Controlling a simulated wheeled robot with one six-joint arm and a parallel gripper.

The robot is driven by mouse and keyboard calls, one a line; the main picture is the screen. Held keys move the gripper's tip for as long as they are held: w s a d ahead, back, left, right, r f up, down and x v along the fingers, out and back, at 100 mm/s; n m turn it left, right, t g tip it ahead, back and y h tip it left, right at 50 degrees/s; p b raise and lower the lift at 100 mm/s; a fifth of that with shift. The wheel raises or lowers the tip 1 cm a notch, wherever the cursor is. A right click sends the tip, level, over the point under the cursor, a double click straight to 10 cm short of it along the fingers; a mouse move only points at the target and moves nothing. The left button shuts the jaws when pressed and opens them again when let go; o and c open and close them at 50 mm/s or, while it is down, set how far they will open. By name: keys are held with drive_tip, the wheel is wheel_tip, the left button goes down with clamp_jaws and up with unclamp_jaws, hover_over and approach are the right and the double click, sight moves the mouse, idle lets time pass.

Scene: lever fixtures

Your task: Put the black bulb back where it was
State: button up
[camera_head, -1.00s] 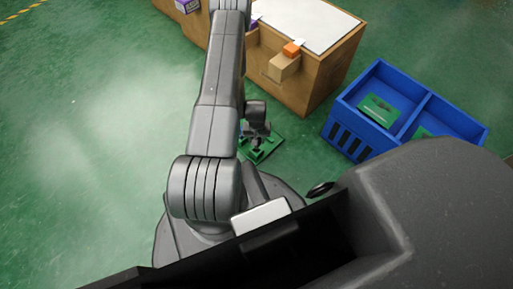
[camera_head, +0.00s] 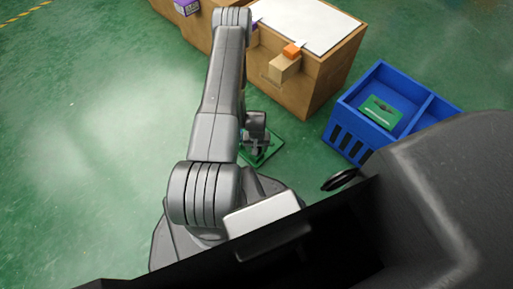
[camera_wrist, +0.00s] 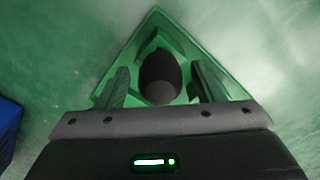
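The black bulb (camera_wrist: 160,77) shows in the wrist view as a dark rounded shape over a green triangular tray-like base (camera_wrist: 154,22). Whether it rests on the base or stands in a holder there cannot be told. My gripper (camera_wrist: 161,84) has one finger on each side of the bulb, with gaps between the fingers and the bulb. It is open and points down at the base. In the head view my gripper (camera_head: 257,148) is low over the green base (camera_head: 273,143) on the floor, and the bulb cannot be made out there.
A blue two-compartment crate (camera_head: 350,133) stands at the right, with a green piece (camera_head: 381,111) in its left compartment. A wooden box (camera_head: 318,85) with a white top and an orange-tipped lever (camera_head: 291,51) stands behind the base. Open floor lies to the left.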

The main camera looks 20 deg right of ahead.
wheel_tip(320, 180, up, 12)
drive_tip(key=p, duration=0.4)
drive_tip(key=shift+r, duration=0.15)
idle(0.3)
wheel_tip(320, 180, down, 13)
drive_tip(key=b, duration=0.4)
drive_tip(key=shift+b, duration=0.3)
wheel_tip(320, 180, up, 4)
drive_tip(key=shift+f+p, duration=0.2)
drive_tip(key=shift+p, duration=0.8)
drive_tip(key=shift+r, duration=0.55)
